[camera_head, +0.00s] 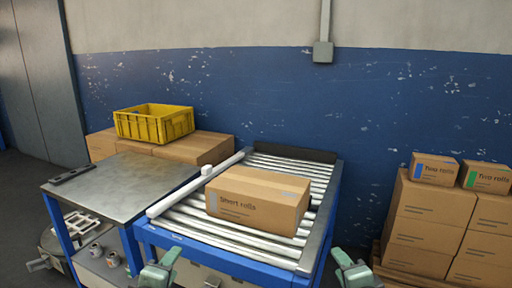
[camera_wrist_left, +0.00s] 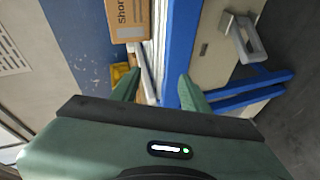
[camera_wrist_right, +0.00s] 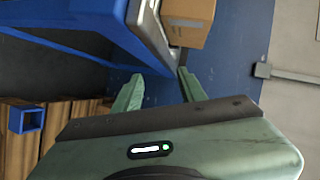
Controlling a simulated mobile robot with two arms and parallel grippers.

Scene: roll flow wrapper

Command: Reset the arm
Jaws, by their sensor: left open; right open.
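My left gripper (camera_head: 159,268) shows at the bottom of the head view, in front of the blue-framed roller table (camera_head: 228,262). It is open and empty; its two fingers stand apart in the left wrist view (camera_wrist_left: 160,92). My right gripper (camera_head: 352,268) is at the bottom right of the head view, beside the table's right front corner. It is open and empty, with spread fingers in the right wrist view (camera_wrist_right: 158,90). A cardboard box marked "Short rolls" (camera_head: 258,200) sits on the rollers, apart from both grippers.
A white roll (camera_head: 195,184) lies along the roller table's left side. A grey-topped table (camera_head: 125,187) stands at left. A yellow crate (camera_head: 153,123) sits on cartons behind. A blue wall (camera_head: 300,110) closes the back.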

